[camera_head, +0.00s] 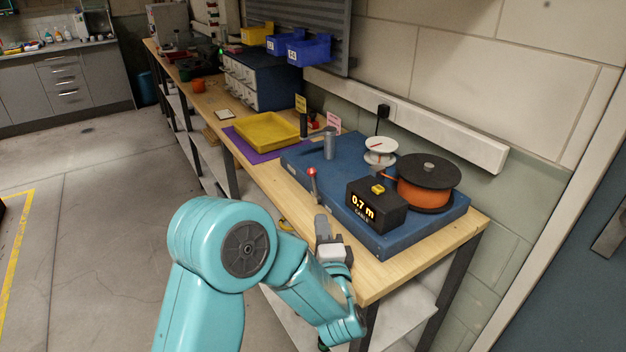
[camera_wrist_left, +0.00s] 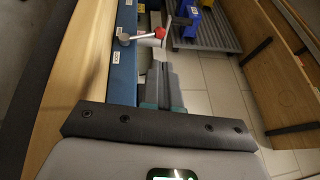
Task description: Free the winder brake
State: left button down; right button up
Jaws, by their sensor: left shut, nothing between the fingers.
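The winder has a blue base (camera_head: 385,238) on the bench, carrying an orange cable spool (camera_head: 425,197) between black discs and a black box (camera_head: 376,205) reading 0.7 m. A lever with a red knob (camera_head: 311,171) stands at the base's near left edge. In the left wrist view the red knob (camera_wrist_left: 160,33) is just beyond my fingertips, its lever arm (camera_wrist_left: 138,37) running left to a pivot on the blue edge. My left gripper (camera_head: 321,219) is shut and empty at the bench's front edge, below the lever. It also shows in the left wrist view (camera_wrist_left: 161,66).
A yellow tray (camera_head: 267,132) on a purple mat lies left of the winder. A grey post (camera_head: 329,144) and a white reel (camera_head: 380,146) stand on the base. Blue and yellow bins (camera_head: 308,50) hang behind. The floor left of the bench is clear.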

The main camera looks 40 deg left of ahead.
aim_at(312, 175)
pick_arm(q)
jog(key=shift+w+a, duration=0.25)
jog(key=p+x, duration=0.2)
jog(key=x, duration=1)
jog(key=shift+w+a+r, duration=0.1)
jog(key=shift+w+a, duration=0.05)
jog(key=shift+w, duration=0.05)
jog(key=shift+w+a, duration=0.1)
jog(key=shift+w, duration=0.15)
